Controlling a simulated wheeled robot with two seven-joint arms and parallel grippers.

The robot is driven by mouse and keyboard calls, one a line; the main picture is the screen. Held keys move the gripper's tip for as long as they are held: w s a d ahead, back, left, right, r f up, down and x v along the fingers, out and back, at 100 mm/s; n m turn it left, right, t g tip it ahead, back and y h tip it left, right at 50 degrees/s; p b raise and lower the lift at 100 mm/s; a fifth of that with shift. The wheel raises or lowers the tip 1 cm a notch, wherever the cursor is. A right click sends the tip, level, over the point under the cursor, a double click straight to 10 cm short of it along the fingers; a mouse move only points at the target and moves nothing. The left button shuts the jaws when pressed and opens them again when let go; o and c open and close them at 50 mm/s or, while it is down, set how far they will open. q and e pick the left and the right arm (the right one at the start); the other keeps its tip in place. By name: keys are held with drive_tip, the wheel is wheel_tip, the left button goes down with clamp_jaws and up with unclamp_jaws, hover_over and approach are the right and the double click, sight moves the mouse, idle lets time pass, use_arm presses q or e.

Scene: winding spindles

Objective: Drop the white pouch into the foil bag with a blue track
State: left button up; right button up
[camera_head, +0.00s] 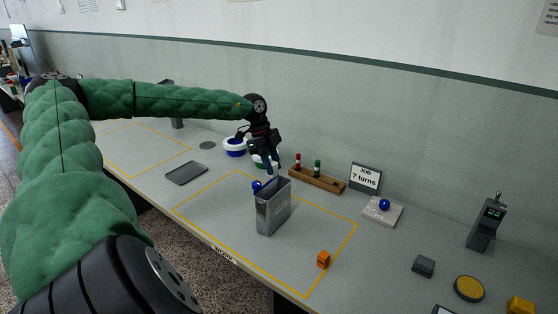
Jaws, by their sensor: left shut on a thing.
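A silver-grey, foil-like upright container (272,208) stands inside the middle yellow outline on the bench. A blue ball (257,186) shows at its upper left edge; I cannot tell whether they touch. My left gripper (269,170) points down just above and behind the container's top. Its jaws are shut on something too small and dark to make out. I cannot clearly see a white pouch. My right gripper is not in view.
A white-and-blue ring (234,147) and a partly hidden green-and-white ring stand behind the gripper. A wooden rack (316,181), a "7 turns" sign (365,178) and a blue ball on a pale plate (381,213) are to the right. An orange block (323,260) lies in front.

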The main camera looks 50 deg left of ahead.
use_arm(q)
drive_tip(key=shift+a, duration=0.15)
drive_tip(key=shift+w+d, duration=0.1)
drive_tip(key=shift+d, duration=0.25)
idle(0.8)
drive_tip(key=shift+f, duration=0.1)
drive_tip(key=shift+f+b, duration=1.75)
drive_tip(key=shift+f, duration=1.5)
drive_tip(key=o, duration=1)
